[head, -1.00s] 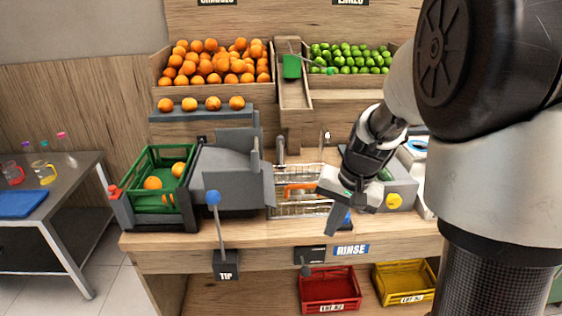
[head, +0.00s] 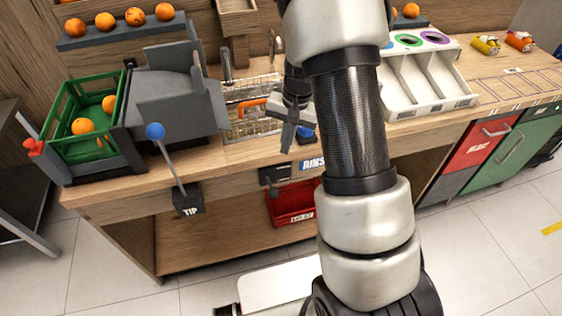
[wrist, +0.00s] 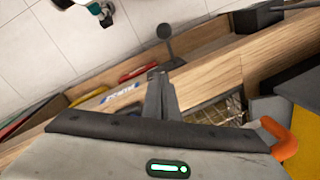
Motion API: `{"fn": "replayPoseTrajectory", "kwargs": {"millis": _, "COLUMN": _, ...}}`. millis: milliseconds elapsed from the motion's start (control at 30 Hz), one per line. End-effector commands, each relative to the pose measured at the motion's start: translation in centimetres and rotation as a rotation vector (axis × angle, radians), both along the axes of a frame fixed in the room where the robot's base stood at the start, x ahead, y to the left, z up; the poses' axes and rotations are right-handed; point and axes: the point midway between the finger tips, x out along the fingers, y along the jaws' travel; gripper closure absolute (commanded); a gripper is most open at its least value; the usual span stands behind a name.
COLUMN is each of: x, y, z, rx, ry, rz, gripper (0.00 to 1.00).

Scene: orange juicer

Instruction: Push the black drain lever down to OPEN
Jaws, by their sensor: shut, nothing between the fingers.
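The black drain lever (head: 271,189) hangs at the bench's front edge, below a small black mount (head: 276,175) just left of the RINSE sign. Its round dark knob also shows in the wrist view (wrist: 165,32), on a thin stem beyond my fingertips. My gripper (head: 287,148) is over the front part of the bench top, above and slightly right of the lever. In the wrist view my gripper (wrist: 156,76) has its fingers together and empty. No OPEN marking is readable.
The TIP lever (head: 170,160) with its blue knob stands left at the bench edge. A red crate (head: 292,204) sits below the bench. My arm hides part of the bench.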

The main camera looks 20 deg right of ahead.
Motion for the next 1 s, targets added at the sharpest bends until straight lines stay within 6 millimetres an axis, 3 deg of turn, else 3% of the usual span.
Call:
{"fn": "replayPoseTrajectory", "kwargs": {"millis": 467, "x": 0.1, "y": 1.2, "z": -9.6, "rx": 0.000, "ry": 0.005, "rz": 0.000, "gripper": 1.00}}
{"fn": "replayPoseTrajectory", "kwargs": {"millis": 700, "x": -2.5, "y": 3.0, "z": -9.8, "rx": 0.000, "ry": 0.001, "rz": 0.001, "gripper": 1.00}}
{"fn": "replayPoseTrajectory", "kwargs": {"millis": 1000, "x": -3.1, "y": 3.4, "z": -9.9, "rx": 0.000, "ry": 0.001, "rz": 0.001, "gripper": 1.00}}
